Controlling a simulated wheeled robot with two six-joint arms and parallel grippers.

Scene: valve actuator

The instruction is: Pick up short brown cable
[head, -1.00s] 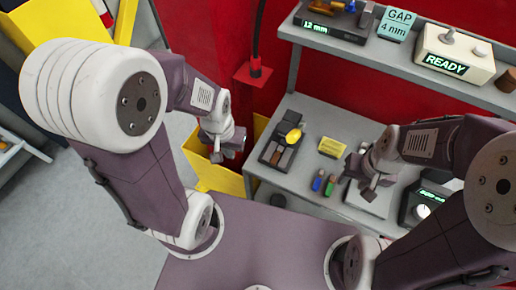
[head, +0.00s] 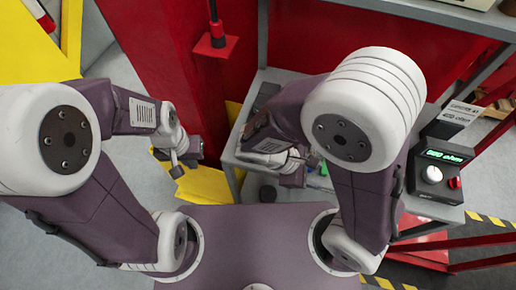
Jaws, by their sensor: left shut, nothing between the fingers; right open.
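I cannot make out the short brown cable; my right arm covers most of the grey bench (head: 240,158) in the head view. My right gripper (head: 300,168) is over the bench, with its wrist turned toward the picture's middle. Its fingers are small and partly hidden by my own arm, and it appears open with nothing visible in it.
A black box (head: 436,172) with a green display, a white knob and a red button stands at the bench's right. A dark tray (head: 265,95) shows partly behind my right arm. Red rails (head: 490,140) lie far right.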

